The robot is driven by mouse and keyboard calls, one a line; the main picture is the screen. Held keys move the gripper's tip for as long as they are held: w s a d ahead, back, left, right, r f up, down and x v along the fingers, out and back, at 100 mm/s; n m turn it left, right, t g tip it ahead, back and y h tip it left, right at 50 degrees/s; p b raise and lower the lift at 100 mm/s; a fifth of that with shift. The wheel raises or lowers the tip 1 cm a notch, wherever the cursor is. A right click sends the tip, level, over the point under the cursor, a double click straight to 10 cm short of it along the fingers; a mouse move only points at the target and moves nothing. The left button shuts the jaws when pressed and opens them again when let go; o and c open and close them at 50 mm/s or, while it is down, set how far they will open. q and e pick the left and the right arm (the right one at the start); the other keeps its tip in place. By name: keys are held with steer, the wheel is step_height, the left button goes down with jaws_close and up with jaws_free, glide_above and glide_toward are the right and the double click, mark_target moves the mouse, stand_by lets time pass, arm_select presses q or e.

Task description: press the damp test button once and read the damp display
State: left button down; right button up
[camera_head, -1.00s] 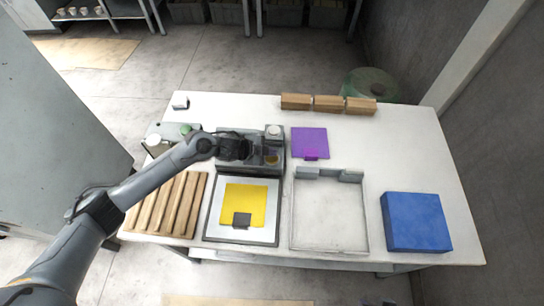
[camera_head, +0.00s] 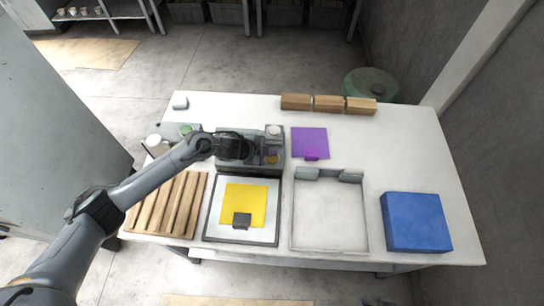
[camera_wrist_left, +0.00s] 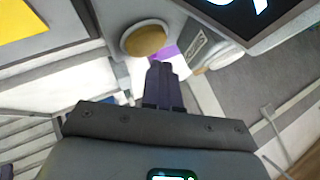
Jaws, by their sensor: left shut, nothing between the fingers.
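A grey tester unit (camera_head: 279,151) stands at the back of the scale-like plate. A round tan button (camera_head: 271,160) sits on its right part, and a white round knob (camera_head: 273,130) is behind it. In the left wrist view a tan disc with a pale rim (camera_wrist_left: 145,40) lies just beyond and left of the fingertips; contact is not visible. A dark display (camera_wrist_left: 252,12) with pale blue marks is cut off at the top edge, so its reading cannot be made out. My left gripper (camera_head: 250,151) is over the unit, its fingers (camera_wrist_left: 162,68) shut and empty.
A yellow pad (camera_head: 238,202) with a dark tab lies on the white plate (camera_head: 214,222). Wooden slats (camera_head: 165,205) are left of it; an open tray (camera_head: 330,245), purple pad (camera_head: 309,141) and blue block (camera_head: 415,222) are right. Wooden blocks (camera_head: 328,103) line the back.

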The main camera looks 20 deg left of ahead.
mark_target(270, 159)
arm_select(q)
steer(key=shift+f, duration=0.2)
steer(key=shift+f, duration=0.25)
steer(key=shift+f+b, duration=0.4)
steer(key=shift+f, duration=0.15)
stand_by(0.9)
steer(key=shift+r, duration=0.1)
steer(key=shift+r+p, duration=0.9)
steer(key=shift+p, duration=0.1)
step_height(270, 159, up, 5)
steer(key=p, duration=0.4)
steer(key=shift+p, duration=0.4)
stand_by(0.5)
